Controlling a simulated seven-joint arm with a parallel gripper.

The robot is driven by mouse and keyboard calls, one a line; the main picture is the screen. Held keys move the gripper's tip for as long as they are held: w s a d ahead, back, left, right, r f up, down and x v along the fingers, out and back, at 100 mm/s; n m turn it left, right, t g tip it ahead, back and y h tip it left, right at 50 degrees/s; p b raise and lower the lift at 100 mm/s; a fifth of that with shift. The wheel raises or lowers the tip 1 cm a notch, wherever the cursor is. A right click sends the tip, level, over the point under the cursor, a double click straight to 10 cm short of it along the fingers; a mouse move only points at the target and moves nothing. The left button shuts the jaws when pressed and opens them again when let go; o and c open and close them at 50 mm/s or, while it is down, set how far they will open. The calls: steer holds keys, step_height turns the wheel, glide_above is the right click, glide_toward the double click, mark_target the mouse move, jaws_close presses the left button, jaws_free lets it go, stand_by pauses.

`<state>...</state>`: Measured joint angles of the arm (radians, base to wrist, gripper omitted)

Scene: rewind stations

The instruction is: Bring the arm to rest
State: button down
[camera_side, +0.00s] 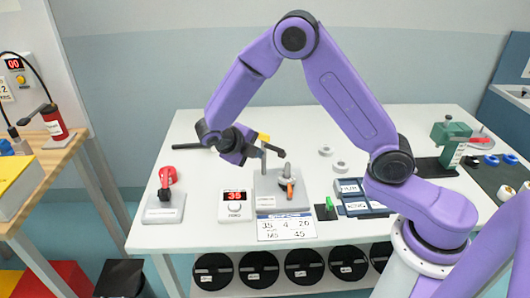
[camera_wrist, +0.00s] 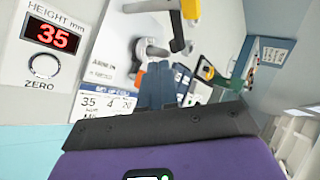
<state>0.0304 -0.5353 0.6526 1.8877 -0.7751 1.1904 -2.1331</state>
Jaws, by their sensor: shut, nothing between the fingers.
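My gripper (camera_wrist: 157,68) shows in the wrist view as two blue-grey fingers side by side, shut with nothing between them. In the side view my purple arm is raised and bent over the white table (camera_side: 205,200), and its dark hand end hangs above the table near a grey stand with an upright post (camera_side: 263,158). The hand looks close to the post in the picture; whether they touch I cannot tell. The same stand shows beyond the fingers in the wrist view, with a yellow part and an orange-tipped lever.
A height display (camera_wrist: 52,38) reads 35. A grey base with a red-topped device (camera_side: 165,200) stands left, a printed card (camera_side: 286,227) at the front edge, and blue trays (camera_side: 362,197) and a green device (camera_side: 450,140) to the right. A wooden bench (camera_side: 45,165) stands far left.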

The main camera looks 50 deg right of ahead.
steer(key=v, duration=0.5)
steer(key=s+a+r+m+y, duration=0.1)
steer(key=s+r+m+y, duration=0.3)
steer(key=s+m, duration=0.8)
steer(key=s+d+m+y, duration=0.2)
steer(key=s+m+y, duration=0.3)
steer(key=s+m, duration=0.6)
steer(key=s, duration=0.6)
steer(key=shift+s+d+r+m+y, duration=0.2)
steer(key=shift+s+d+m+y, duration=0.1)
steer(key=shift+s+y, duration=0.1)
